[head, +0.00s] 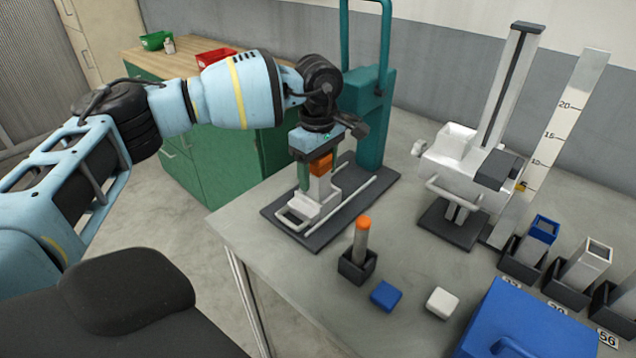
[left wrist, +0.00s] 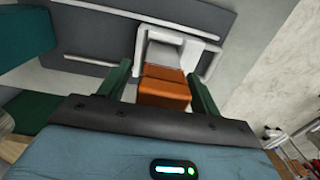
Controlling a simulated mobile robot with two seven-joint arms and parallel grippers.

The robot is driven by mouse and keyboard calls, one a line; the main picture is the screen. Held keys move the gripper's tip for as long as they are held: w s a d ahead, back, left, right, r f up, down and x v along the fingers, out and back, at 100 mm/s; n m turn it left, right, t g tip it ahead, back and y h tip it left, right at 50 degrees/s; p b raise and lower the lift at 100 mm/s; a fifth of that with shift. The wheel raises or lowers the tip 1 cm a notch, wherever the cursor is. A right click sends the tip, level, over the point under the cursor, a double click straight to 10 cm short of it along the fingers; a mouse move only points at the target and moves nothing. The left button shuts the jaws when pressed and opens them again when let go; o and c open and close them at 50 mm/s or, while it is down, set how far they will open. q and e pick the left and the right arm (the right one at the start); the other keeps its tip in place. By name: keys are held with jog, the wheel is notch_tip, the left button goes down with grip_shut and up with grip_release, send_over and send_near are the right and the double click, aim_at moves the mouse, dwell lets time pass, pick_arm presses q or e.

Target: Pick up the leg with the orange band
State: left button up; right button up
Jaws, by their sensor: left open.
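The leg with the orange band (head: 320,164) stands in a pale fixture on a dark base plate, below the green press-like frame. Its upper part is orange and its lower part is grey. In the left wrist view the orange part (left wrist: 164,86) lies between the two green fingers. My left gripper (head: 318,178) is above the leg and pointing down, open, with one finger on each side of the orange part. Gaps show beside the leg in the left wrist view (left wrist: 166,66), so the fingers look apart from it. My right gripper is not in view.
A small dark holder (head: 357,268) with an orange-tipped rod stands near the front edge, beside blue (head: 386,295) and white (head: 442,302) blocks. A white measuring stand (head: 455,165), several holders with square tubes and a blue case (head: 535,325) occupy the right side.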

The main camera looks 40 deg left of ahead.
pick_arm(q)
jog(key=shift+f, duration=0.25)
jog(key=c, duration=1.2)
jog(key=shift+r, duration=0.15)
jog(key=shift+w+r, duration=0.1)
jog(key=shift+r, duration=1.45)
jog(key=shift+s+d+r, duration=0.15)
jog(key=shift+s, duration=0.2)
jog(key=s+d, duration=0.3)
jog(key=s, duration=0.4)
jog(key=s+d+r+b, duration=0.1)
jog(key=s+d, duration=0.2)
jog(key=s, duration=0.4)
jog(key=shift+d+r, duration=0.2)
jog(key=shift+d, duration=0.1)
